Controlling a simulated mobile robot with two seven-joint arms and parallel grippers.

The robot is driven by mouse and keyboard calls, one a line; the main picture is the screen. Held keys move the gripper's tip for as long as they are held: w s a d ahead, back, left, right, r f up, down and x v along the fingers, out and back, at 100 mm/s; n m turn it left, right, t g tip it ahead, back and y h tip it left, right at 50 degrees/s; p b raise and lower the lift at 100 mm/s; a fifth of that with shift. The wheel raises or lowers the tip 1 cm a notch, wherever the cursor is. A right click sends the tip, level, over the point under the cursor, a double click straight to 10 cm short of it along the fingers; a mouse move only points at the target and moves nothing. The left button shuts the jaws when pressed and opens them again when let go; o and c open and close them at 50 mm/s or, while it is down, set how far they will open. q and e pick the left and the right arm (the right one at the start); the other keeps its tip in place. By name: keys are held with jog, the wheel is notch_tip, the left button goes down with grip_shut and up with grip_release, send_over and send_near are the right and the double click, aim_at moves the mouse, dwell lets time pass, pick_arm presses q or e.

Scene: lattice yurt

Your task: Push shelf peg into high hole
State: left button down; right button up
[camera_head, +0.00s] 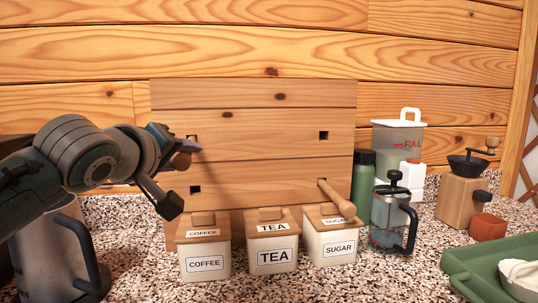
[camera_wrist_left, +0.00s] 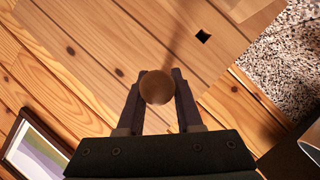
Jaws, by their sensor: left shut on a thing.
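A wooden board (camera_head: 255,145) stands upright behind the canisters. A wooden peg (camera_head: 337,198) sticks out at the lower right. My left gripper (camera_head: 183,149) is at the board's upper left, shut on another wooden shelf peg (camera_head: 181,161). In the left wrist view, this peg's round end (camera_wrist_left: 157,87) shows between the fingers (camera_wrist_left: 158,100). Its far tip is hidden, so I cannot tell whether it is in the hole.
Coffee (camera_head: 204,264), tea (camera_head: 272,254) and sugar (camera_head: 332,248) canisters stand before the board. A metal pitcher (camera_head: 62,250) stands below my left arm. A green bottle (camera_head: 363,180), French press (camera_head: 391,220), grinder (camera_head: 461,200) and green tray (camera_head: 475,262) are at right.

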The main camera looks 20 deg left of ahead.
pick_arm(q)
jog(key=shift+w+a, duration=0.25)
jog(key=shift+w, duration=0.2)
jog(key=c, duration=0.5)
grip_release()
jog(key=v, duration=1)
jog(key=shift+f, duration=0.1)
